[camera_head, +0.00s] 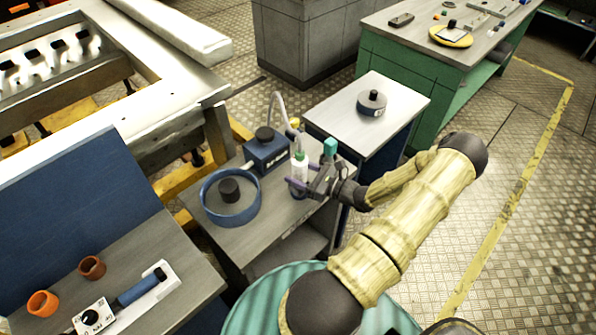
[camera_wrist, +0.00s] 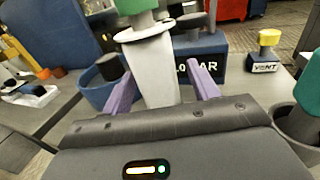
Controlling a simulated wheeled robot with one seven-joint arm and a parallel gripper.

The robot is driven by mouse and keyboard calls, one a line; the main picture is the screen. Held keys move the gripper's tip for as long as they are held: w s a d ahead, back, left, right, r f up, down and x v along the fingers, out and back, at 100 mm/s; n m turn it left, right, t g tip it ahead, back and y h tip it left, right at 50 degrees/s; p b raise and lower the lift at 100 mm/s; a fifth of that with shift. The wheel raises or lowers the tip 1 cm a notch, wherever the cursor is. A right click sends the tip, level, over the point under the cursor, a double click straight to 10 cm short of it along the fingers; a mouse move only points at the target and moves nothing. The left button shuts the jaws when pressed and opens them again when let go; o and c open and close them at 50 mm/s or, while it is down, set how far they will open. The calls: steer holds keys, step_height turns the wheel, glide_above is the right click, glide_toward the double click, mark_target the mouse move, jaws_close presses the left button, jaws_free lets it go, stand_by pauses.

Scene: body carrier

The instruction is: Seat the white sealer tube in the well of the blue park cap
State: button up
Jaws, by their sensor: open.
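The white sealer tube (camera_head: 299,163) with a green top stands upright on the small grey table. In the wrist view the tube (camera_wrist: 154,72) is between the two purple fingers of my gripper (camera_wrist: 163,88), with gaps beside it. My gripper (camera_head: 305,174) is open at the tube. Its fingers hide part of the tube's lower end, so I cannot tell what it stands in. A blue round dish (camera_head: 247,214) with a black knob in its middle sits left of the tube; it also shows in the wrist view (camera_wrist: 95,98). I cannot tell whether this is the park cap.
A blue labelled box (camera_head: 267,153) with a hose stands behind the tube. A green-topped piece (camera_head: 330,147) stands close to the right of my gripper. A yellow-topped VENT block (camera_wrist: 266,52) is farther back. A white-topped table (camera_head: 345,112) carries a round grey piece (camera_head: 371,104).

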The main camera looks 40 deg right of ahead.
mark_target(306, 169)
jaws_close()
steer(key=shift+r+p, duration=1.45)
steer(key=shift+r, duration=0.15)
steer(key=shift+s, duration=0.15)
steer(key=s+d+p, duration=0.1)
steer(key=s+p, duration=0.1)
steer(key=s, duration=1.3)
steer(key=shift+s+d, duration=0.15)
steer(key=shift+s, duration=0.2)
stand_by(0.8)
steer(key=shift+f, duration=0.1)
stand_by(0.4)
